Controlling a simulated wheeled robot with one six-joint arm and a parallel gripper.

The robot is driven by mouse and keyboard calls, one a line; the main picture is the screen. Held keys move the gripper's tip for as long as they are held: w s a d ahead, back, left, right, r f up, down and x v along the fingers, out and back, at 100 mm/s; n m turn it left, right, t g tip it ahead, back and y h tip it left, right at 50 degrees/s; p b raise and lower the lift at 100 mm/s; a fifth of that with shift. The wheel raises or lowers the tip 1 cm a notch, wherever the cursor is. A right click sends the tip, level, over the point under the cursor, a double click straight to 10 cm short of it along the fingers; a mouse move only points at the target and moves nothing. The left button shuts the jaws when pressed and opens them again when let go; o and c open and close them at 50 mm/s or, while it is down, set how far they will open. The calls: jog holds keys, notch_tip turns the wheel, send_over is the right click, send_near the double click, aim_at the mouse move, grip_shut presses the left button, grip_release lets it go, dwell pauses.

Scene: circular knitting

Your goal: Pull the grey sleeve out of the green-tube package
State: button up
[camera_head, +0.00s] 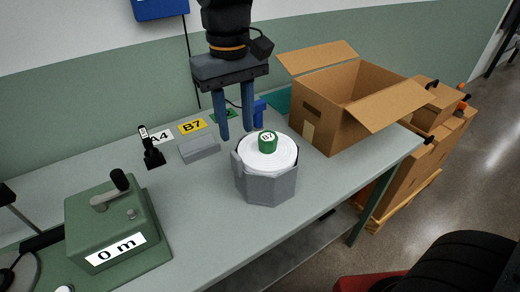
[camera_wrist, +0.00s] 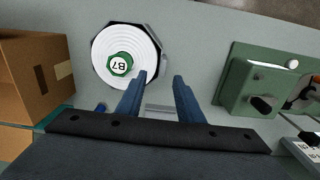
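The package (camera_head: 268,188) stands upright on the table: a grey octagonal sleeve around a white roll, with a green tube (camera_head: 268,142) marked B7 in the middle of its top. In the wrist view the white roll (camera_wrist: 143,40), the green tube (camera_wrist: 119,65) and the dark rim of the sleeve (camera_wrist: 101,36) show from above. My gripper (camera_head: 236,134) is open and empty. Its two blue fingers point down, behind and to the left of the package in the head view. In the wrist view my gripper (camera_wrist: 162,78) is just beside the package, not around it.
An open cardboard box (camera_head: 350,115) stands right of the package. A green device (camera_head: 115,225) reading "0 m" is at the left front. A small grey block (camera_head: 199,149) lies near yellow B7 (camera_head: 192,127) and A4 labels. The table (camera_head: 205,220) is clear between device and package.

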aim_at(236, 155)
jog(key=shift+w+a, duration=0.1)
jog(key=shift+a, duration=0.1)
jog(key=shift+f, duration=0.35)
jog(key=f+p, duration=0.1)
jog(key=f, duration=0.2)
jog(key=f+p, duration=0.1)
jog(key=f, duration=0.2)
jog(key=shift+s+a+f, duration=0.1)
jog(key=shift+s+f, duration=0.1)
jog(key=shift+f, duration=0.1)
jog(key=shift+c, duration=0.6)
grip_shut()
